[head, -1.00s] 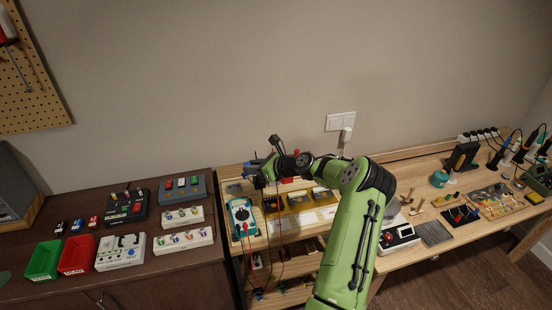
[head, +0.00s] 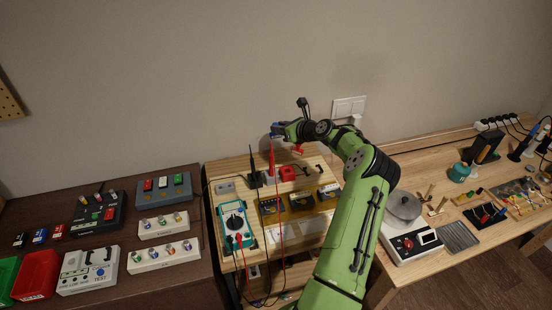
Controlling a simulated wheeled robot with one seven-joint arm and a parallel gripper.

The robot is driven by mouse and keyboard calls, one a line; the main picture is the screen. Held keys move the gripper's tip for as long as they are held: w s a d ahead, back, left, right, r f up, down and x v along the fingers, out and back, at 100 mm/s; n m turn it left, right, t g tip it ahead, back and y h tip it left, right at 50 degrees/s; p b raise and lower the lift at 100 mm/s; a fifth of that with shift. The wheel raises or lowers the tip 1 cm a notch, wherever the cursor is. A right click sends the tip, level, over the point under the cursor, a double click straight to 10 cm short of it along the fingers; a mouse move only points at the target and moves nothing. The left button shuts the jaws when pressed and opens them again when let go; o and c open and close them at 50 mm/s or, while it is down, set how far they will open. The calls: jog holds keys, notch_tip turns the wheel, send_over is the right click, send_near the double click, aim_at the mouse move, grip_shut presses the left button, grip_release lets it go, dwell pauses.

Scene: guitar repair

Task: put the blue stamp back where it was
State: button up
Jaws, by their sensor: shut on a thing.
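My gripper (head: 277,131) is at the left end of my green arm, in the air above the back of the light wooden table. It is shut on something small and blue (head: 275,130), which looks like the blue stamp. Most of that thing is hidden by the jaws, and its underside is not clear. Just below it, a red probe (head: 271,160) and a black probe (head: 253,160) stand upright. A red block (head: 287,174) lies on the table below and right of the gripper.
A dark table (head: 150,290) at left holds switch boxes, red and green bins, and small black, blue and red blocks (head: 40,235).

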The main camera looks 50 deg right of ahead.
notch_tip(320, 180, down, 9)
jog(key=shift+s+a+f+b, duration=0.1)
jog(key=shift+a+f+b, duration=0.05)
jog(key=shift+b, duration=0.45)
jog(key=o, duration=0.8)
jog(key=shift+f, duration=0.1)
jog(key=shift+o, duration=0.2)
jog(key=shift+s+r, duration=0.2)
jog(key=shift+r, duration=0.1)
jog(key=p+v, duration=0.1)
jog(key=v, duration=1)
jog(key=shift+s+p, duration=0.3)
